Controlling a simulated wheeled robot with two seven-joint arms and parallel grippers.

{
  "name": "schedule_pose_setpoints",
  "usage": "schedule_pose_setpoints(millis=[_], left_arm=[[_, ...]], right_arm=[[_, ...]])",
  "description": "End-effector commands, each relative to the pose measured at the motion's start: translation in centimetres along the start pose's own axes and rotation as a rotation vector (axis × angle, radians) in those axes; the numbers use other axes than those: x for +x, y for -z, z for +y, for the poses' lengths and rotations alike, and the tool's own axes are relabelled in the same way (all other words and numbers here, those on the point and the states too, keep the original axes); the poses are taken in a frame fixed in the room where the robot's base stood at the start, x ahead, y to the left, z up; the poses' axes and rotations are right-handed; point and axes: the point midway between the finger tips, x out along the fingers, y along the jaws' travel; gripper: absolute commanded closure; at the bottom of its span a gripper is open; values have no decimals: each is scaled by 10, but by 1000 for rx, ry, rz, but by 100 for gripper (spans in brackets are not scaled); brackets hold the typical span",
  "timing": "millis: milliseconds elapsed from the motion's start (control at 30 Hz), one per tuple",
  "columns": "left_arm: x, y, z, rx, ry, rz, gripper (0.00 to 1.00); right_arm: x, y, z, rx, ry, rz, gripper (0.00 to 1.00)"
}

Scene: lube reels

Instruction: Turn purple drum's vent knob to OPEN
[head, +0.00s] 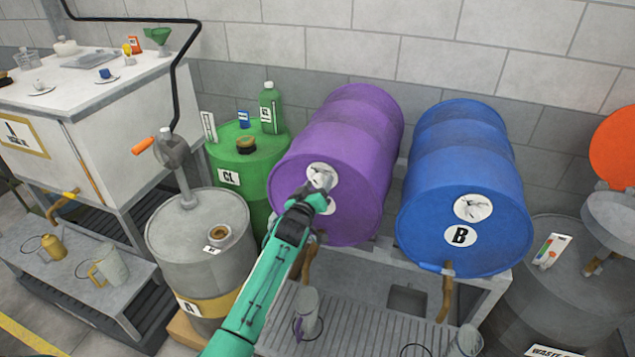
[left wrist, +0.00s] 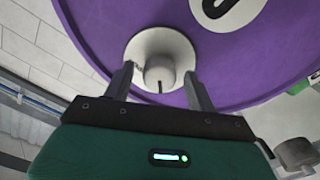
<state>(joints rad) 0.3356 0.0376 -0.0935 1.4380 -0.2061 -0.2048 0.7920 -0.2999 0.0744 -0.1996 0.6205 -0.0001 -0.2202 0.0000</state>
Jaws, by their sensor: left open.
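The purple drum (head: 345,150) lies on its side on a rack, its round end facing me. Its vent knob sits on a white disc (head: 322,175) high on that end; my gripper partly covers it in the head view. In the left wrist view the grey-white knob (left wrist: 160,72) has a small dark mark at its lower edge. My left gripper (left wrist: 160,88) is open, with one finger on each side of the knob. I cannot tell whether the fingers touch it. In the head view my left gripper (head: 316,195) reaches the drum's face. My right gripper is not in view.
A blue drum (head: 465,180) marked B lies to the right. A green drum (head: 235,160) and a grey drum with a hand pump (head: 195,235) stand to the left. A grated tray (head: 350,325) with a grey jug (head: 306,312) is below the purple drum.

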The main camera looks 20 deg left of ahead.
Motion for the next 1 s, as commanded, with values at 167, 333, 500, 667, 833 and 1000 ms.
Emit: schedule_pose_setpoints(millis=[167,333,500,667,833,1000], left_arm=[[5,0,0,0,1,-1,43],[5,0,0,0,0,-1,43],[5,0,0,0,0,-1,65],[5,0,0,0,0,-1,88],[5,0,0,10,0,-1,88],[5,-1,0,60,0,-1,88]], right_arm=[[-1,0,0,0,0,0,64],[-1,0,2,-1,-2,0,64],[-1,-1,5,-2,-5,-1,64],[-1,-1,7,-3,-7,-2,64],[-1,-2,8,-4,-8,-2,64],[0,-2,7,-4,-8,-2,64]])
